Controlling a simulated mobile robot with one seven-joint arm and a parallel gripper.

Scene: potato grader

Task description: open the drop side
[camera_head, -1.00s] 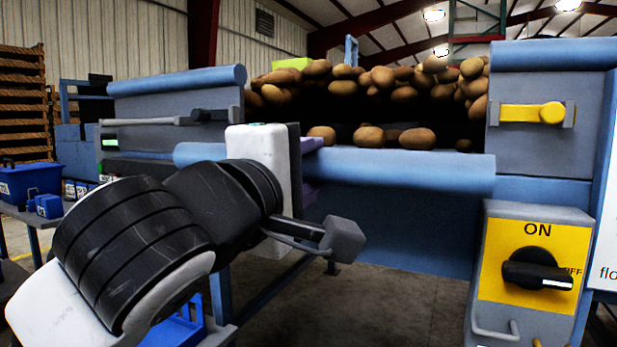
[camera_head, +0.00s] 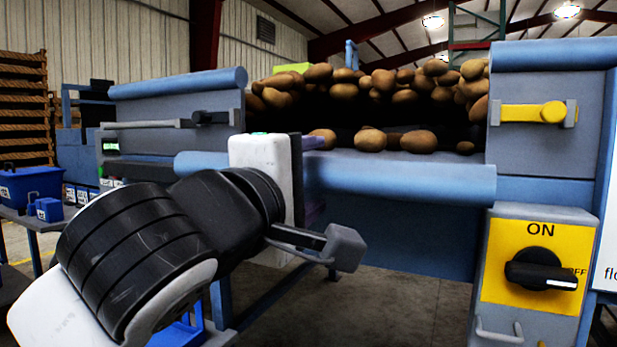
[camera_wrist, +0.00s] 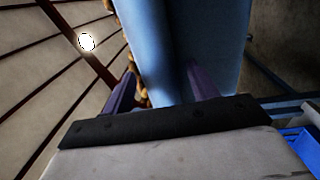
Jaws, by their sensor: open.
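The drop side is a blue panel with a thick rounded rim (camera_head: 400,180), set between two grey side walls under the heap of potatoes. My gripper (camera_head: 312,175) is at the left part of this rim in the head view, its white hand in front. One purple finger shows above the rim and the other below it. In the wrist view my open gripper (camera_wrist: 163,88) has its two purple fingers apart, with the blue panel (camera_wrist: 180,40) between and behind them. Whether the fingers touch the rim cannot be told. The left stretch of panel is hidden behind my arm.
Potatoes (camera_head: 370,140) lie above and behind the rim. A yellow latch (camera_head: 535,113) sits on the right wall and a grey lever (camera_head: 150,124) on the left wall. A yellow ON switch plate (camera_head: 535,262) is at lower right. A blue crate (camera_head: 30,185) stands at left.

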